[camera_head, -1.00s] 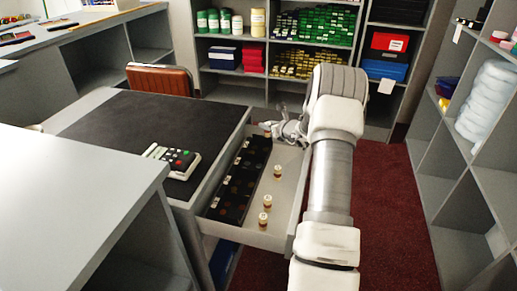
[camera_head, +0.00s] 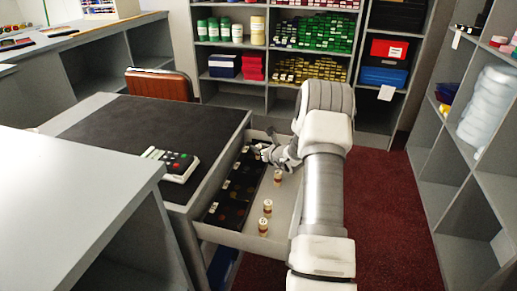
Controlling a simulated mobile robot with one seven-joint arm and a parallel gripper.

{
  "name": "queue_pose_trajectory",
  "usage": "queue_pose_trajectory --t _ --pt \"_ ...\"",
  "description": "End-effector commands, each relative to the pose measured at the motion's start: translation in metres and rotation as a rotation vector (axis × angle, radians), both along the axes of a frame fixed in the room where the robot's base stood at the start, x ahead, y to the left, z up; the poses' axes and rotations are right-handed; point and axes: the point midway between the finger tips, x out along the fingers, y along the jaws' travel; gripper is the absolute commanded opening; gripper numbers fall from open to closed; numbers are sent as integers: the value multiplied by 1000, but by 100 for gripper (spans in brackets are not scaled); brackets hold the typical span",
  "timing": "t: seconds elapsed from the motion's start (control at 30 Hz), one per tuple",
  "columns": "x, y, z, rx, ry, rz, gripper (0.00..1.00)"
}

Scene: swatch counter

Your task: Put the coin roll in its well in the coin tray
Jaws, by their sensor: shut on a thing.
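The coin tray (camera_head: 229,195) is black with several wells and lies along the left side of the open drawer. Some of its wells hold dark coins. My gripper (camera_head: 259,152) is low at the drawer's far end, over the tray's far part. It is shut on a small coin roll, which is mostly hidden by the fingers. I cannot tell whether the roll touches the tray. Three other coin rolls stand upright on the drawer floor right of the tray: a far one (camera_head: 277,177), a middle one (camera_head: 267,208) and a near one (camera_head: 263,227).
The pale drawer (camera_head: 285,207) sticks out from the desk (camera_head: 150,123), its walls around the tray. A card terminal (camera_head: 172,163) lies on the desk's near edge. A grey counter (camera_head: 70,180) fills the near left. Shelves stand behind and to the right. Red carpet is clear right of my arm.

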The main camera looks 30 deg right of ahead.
Motion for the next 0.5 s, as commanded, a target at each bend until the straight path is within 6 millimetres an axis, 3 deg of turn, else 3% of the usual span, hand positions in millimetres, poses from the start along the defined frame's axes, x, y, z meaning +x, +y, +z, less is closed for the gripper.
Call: queue_pose_trajectory --t 0.03,0.07,0.1,0.5 --pt "0 0 -3 0 -1 0 0" --pt "0 0 -2 0 0 0 35" --pt "0 0 -1 0 0 0 42" --pt "0 0 3 0 0 0 42"
